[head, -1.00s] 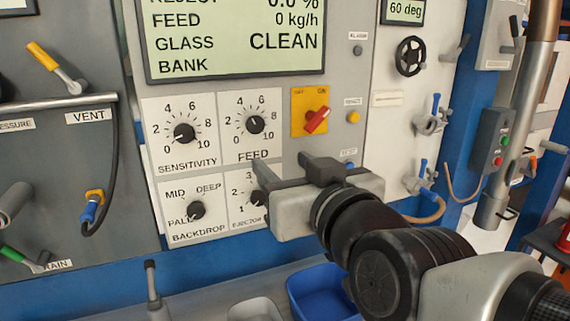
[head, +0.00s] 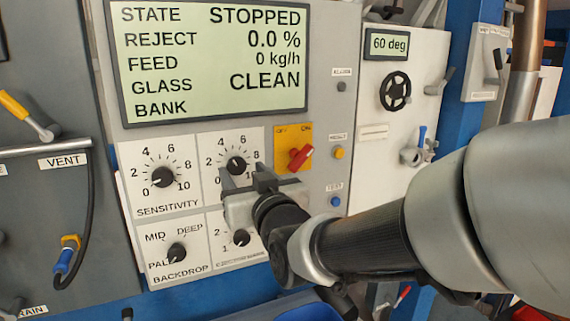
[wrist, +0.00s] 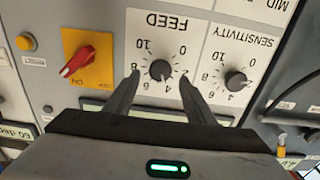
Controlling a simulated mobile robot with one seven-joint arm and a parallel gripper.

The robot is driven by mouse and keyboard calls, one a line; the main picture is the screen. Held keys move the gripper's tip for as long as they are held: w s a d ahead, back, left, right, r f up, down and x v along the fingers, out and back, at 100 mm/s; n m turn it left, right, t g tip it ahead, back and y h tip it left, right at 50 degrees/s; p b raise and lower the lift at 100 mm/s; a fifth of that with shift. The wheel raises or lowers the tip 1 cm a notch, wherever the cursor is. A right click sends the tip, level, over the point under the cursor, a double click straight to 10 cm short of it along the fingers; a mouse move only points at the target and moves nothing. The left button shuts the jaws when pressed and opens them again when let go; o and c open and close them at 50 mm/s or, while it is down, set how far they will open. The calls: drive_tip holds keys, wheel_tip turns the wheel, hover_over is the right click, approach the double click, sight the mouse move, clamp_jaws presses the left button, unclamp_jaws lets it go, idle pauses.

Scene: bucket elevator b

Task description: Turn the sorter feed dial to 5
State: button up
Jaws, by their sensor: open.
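The sorter feed dial (head: 235,163) is a black round knob on a white plate marked 0 to 10, below the display. It also shows upside down in the wrist view (wrist: 160,70). Its pointer faces roughly the upper part of the scale, around 4 to 6; the exact mark is hard to read. My gripper (head: 243,177) is open and empty, just in front of the plate's lower part. In the wrist view its fingertips (wrist: 160,75) appear on either side of the knob; I cannot tell whether they touch it. The FEED label is hidden behind the gripper in the head view.
The sensitivity dial (head: 163,177) is left of the feed dial, with the backdrop dial (head: 177,252) and the ejector dial (head: 241,237) below. A red switch (head: 299,158) on a yellow plate is close on the right. The display (head: 210,60) reads STOPPED, feed 0 kg/h.

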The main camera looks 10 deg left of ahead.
sight(238, 165)
drive_tip(key=shift+x, duration=2)
drive_tip(key=c, duration=1)
drive_tip(key=shift+d+f+m+b, duration=0.1)
drive_tip(key=shift+f+m+b, duration=0.2)
drive_tip(key=shift+b, duration=0.65)
drive_tip(key=m+b, duration=0.2)
drive_tip(key=b, duration=0.1)
drive_tip(key=shift+f+b, duration=0.15)
drive_tip(key=shift+b, duration=0.2)
drive_tip(key=shift+m+b, duration=0.9)
drive_tip(key=shift+b, duration=0.25)
drive_tip(key=shift+r+m+b, duration=0.35)
drive_tip(key=shift+r+m, duration=0.05)
drive_tip(key=shift+m, duration=0.1)
